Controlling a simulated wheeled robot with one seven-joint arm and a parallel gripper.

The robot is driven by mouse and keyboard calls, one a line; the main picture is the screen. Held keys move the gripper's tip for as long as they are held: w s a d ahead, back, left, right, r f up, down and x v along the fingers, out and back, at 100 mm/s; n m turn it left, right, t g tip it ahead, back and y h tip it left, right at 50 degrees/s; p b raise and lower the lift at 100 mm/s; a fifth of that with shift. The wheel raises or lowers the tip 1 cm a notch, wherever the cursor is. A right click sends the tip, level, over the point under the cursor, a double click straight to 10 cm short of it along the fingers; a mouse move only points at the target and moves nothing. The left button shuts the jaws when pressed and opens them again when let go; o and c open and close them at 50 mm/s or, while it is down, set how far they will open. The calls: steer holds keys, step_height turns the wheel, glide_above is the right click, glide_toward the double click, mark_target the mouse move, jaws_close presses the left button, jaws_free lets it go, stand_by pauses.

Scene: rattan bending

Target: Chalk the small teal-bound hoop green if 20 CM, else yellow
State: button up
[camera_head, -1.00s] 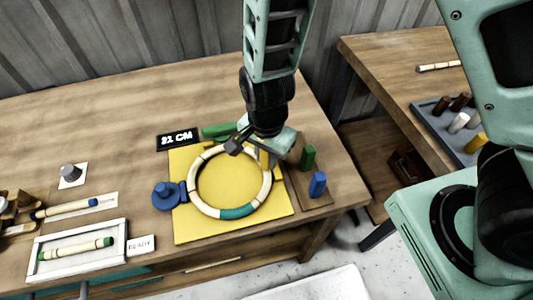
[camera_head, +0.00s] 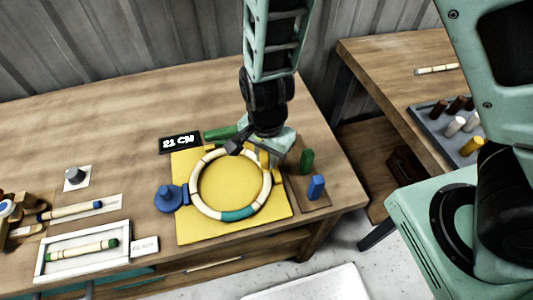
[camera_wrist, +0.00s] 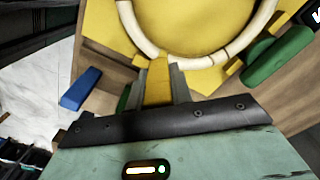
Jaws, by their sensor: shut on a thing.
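The cream rattan hoop (camera_head: 197,192) lies flat on a yellow board (camera_head: 190,236). Its teal binding (camera_head: 238,214) is on the near side. A black display (camera_head: 180,143) behind the board reads 21 CM. My gripper (camera_head: 264,158) is low over the hoop's far right side. In the wrist view my gripper (camera_wrist: 158,88) is shut on a yellow chalk stick (camera_wrist: 158,78). The chalk's end is at the hoop's rim (camera_wrist: 140,37); I cannot tell whether it touches. No chalk mark shows clearly on the hoop.
A blue round knob (camera_head: 168,198) stands left of the board. Green (camera_head: 307,161) and blue (camera_head: 316,187) blocks stand to its right. A green cylinder (camera_head: 222,132) lies behind it. A white READY tray (camera_head: 82,251) holds a rattan piece. A grey chalk tray (camera_head: 436,116) is on the right table.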

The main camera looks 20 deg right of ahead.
steer(key=shift+r+p, duration=2.45)
steer(key=shift+r, duration=0.25)
steer(key=shift+f, duration=0.1)
steer(key=shift+w, duration=0.1)
